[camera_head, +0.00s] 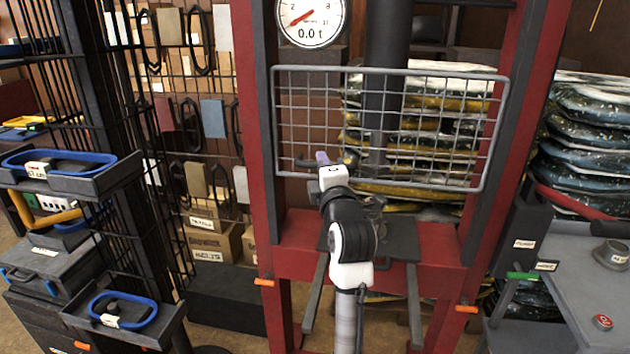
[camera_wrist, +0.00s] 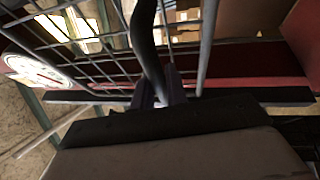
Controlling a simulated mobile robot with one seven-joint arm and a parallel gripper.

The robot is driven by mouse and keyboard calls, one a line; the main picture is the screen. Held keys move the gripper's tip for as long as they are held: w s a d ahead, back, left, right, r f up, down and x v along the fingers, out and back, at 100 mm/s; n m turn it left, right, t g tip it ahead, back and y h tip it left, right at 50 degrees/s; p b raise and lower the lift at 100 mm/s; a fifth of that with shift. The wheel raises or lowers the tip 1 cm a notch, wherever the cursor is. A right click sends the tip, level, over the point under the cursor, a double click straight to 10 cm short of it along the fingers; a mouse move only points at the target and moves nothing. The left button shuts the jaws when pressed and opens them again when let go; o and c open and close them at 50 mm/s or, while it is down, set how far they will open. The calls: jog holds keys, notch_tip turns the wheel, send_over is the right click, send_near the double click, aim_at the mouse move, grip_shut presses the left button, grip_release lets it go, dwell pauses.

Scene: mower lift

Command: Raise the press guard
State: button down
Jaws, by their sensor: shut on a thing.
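The press guard (camera_head: 430,72) is a grey wire mesh panel in a rounded frame. It stands upright across the opening between the press's red posts, with its lower edge above the red bed in the picture. My gripper (camera_head: 323,160) is at the guard's lower left, on its dark handle (camera_head: 300,163). In the wrist view the dark curved handle (camera_wrist: 146,45) runs down between my gripper's fingers (camera_wrist: 165,92), which are shut on it. The guard's mesh (camera_wrist: 75,40) shows behind. The exact contact is partly hidden by the fingers.
The red press frame (camera_head: 256,150) has a round gauge (camera_head: 310,20) above the guard, reading 0.0 t. A grey side table (camera_head: 590,270) with a red button (camera_head: 602,322) stands at right. Stacked bags (camera_head: 590,130) lie behind.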

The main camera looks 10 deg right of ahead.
jog(key=shift+r, duration=0.65)
jog(key=c, duration=1.4)
grip_release()
jog(key=shift+f, duration=0.1)
jog(key=shift+s+f, duration=0.15)
jog(key=shift+s, duration=0.1)
jog(key=b+v, duration=0.5)
jog(key=v, duration=0.8)
jog(key=shift+s, duration=0.2)
